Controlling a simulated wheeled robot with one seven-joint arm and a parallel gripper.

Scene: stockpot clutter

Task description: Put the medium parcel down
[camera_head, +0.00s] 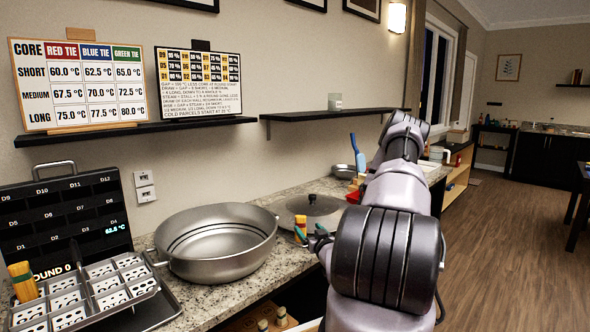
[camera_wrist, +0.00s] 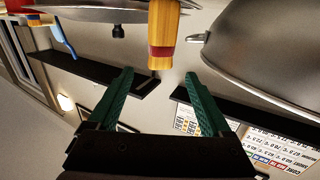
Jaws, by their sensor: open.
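A yellow parcel with a red tie (camera_wrist: 163,52) shows upright in the wrist view, which is upside down. Its far end is cut off by the frame edge. In the head view the parcel (camera_head: 300,226) appears between the stockpot and the lidded pan; what it rests on is hidden. My gripper (camera_wrist: 161,85) is open. Its two green fingers are spread, with the parcel just beyond the fingertips and visible space between them. In the head view my gripper (camera_head: 318,240) is close beside the parcel, partly hidden by my arm.
The open stockpot (camera_head: 218,250) stands left of the parcel. A lidded pan (camera_head: 318,210) is close behind it. A compartment tray (camera_head: 92,290) at left holds another yellow bundle (camera_head: 22,283). Wall shelves (camera_head: 150,127) hold instruction boards. More objects crowd the counter beyond the pan.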

